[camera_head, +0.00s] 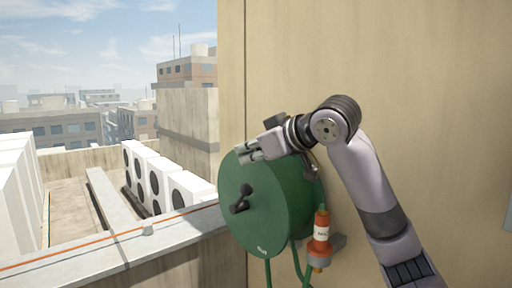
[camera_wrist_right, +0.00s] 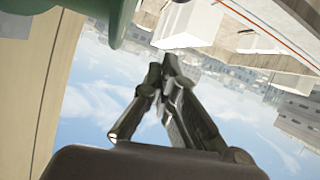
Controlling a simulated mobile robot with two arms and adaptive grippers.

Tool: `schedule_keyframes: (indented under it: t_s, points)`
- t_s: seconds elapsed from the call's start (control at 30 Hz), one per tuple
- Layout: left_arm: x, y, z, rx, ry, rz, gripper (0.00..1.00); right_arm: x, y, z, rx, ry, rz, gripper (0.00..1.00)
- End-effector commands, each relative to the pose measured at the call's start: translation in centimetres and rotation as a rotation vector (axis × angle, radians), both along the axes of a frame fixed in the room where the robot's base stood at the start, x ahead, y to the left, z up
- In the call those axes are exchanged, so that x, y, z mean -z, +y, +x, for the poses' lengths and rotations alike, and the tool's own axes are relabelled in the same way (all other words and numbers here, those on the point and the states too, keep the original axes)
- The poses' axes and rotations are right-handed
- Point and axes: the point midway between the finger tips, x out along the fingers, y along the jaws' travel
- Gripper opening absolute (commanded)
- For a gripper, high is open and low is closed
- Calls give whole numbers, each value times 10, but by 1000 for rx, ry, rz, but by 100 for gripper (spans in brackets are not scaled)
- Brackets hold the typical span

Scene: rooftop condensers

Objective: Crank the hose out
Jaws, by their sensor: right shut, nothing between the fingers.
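A green hose reel (camera_head: 268,215) is mounted on the beige wall. Its dark crank handle (camera_head: 240,199) sticks out from the front face, left of the middle. The green hose (camera_head: 295,262) hangs below the reel. My right gripper (camera_head: 243,153) is at the reel's upper edge, above the crank and apart from it. It is shut with nothing in it. In the right wrist view the gripper's fingers (camera_wrist_right: 167,62) meet at the tips, and part of the green reel (camera_wrist_right: 105,15) shows at the top left. My left gripper is not in view.
The wall right of my arm is mostly bare.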

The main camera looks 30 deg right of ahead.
Motion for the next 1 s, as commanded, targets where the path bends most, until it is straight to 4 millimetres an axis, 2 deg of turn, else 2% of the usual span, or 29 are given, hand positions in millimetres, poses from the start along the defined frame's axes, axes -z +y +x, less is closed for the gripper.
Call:
schedule_keyframes:
  t_s: [0.03, 0.23, 0.3, 0.5, 1.0]
  points:
    - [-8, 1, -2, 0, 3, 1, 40, 3, 3, 11, -1, 7, 1, 0]
    - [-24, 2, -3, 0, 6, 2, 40, 20, 11, 50, -1, 7, 1, 0]
    - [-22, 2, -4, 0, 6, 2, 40, 30, 5, 40, 2, 3, -3, 0]
    - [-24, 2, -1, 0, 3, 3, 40, 44, 0, 26, 0, 3, -2, 0]
    - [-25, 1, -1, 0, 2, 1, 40, 50, -1, 21, -1, 0, -1, 0]
